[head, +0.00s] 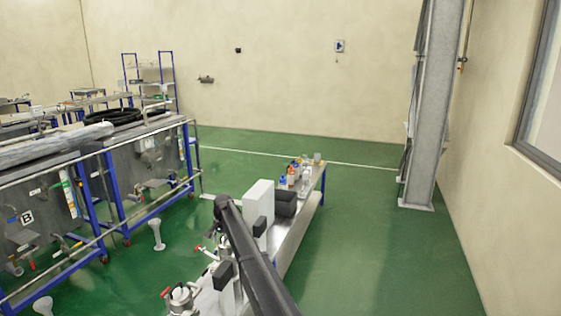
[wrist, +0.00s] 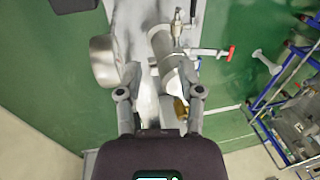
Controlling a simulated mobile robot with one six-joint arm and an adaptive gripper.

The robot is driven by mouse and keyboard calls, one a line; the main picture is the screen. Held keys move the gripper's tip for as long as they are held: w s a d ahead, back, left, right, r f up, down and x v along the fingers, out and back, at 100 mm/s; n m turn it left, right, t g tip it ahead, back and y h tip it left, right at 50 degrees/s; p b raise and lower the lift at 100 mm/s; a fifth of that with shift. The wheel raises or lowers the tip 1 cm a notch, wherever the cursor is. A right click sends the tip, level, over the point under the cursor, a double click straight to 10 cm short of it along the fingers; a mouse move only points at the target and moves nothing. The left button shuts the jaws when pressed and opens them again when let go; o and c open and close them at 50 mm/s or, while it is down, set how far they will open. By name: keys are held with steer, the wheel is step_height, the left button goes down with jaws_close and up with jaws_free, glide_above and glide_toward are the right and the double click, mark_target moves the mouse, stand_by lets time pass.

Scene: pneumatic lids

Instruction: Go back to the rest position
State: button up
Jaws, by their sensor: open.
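My gripper (wrist: 159,92) is open in the wrist view, with its two fingers well apart at either side. Nothing is clamped between them. Below the fingers are a metal bench and a grey cylindrical vessel (wrist: 160,45) with a red-handled valve (wrist: 231,52). A small amber item (wrist: 181,108) shows near the right finger, apparently lower down. In the head view my dark arm crosses the lower middle over the bench (head: 298,226); I cannot make out the gripper there. No marked rest position shows.
Steel vessels (head: 181,297) with red handles stand on the near bench. A white box (head: 259,203), a black box (head: 285,203) and several bottles (head: 291,175) stand farther along. Blue-framed machines (head: 145,160) fill the left. A steel column (head: 426,120) stands right. Green floor is open beyond the bench.

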steer(key=s+d+f+n+h+b, duration=0.1)
steer(key=s+d+f+b, duration=0.15)
steer(key=s+d, duration=0.9)
steer(key=s+d+f+n+b, duration=0.1)
steer(key=s+d+f+b, duration=0.15)
steer(key=s+d, duration=0.85)
steer(key=s+d+f+n+h+b, duration=0.1)
steer(key=s+d+f+b, duration=0.1)
steer(key=s+d, duration=0.85)
steer(key=s+d+f+n+b, duration=0.1)
steer(key=s+d+f+b, duration=0.15)
steer(key=s+d, duration=0.8)
step_height(320, 180, up, 14)
steer(key=s+a+p, duration=0.1)
steer(key=p, duration=1.3)
steer(key=shift+s+a+g, duration=0.15)
steer(key=shift+s+g, duration=0.2)
steer(key=shift+g, duration=0.05)
steer(key=shift+a, duration=0.1)
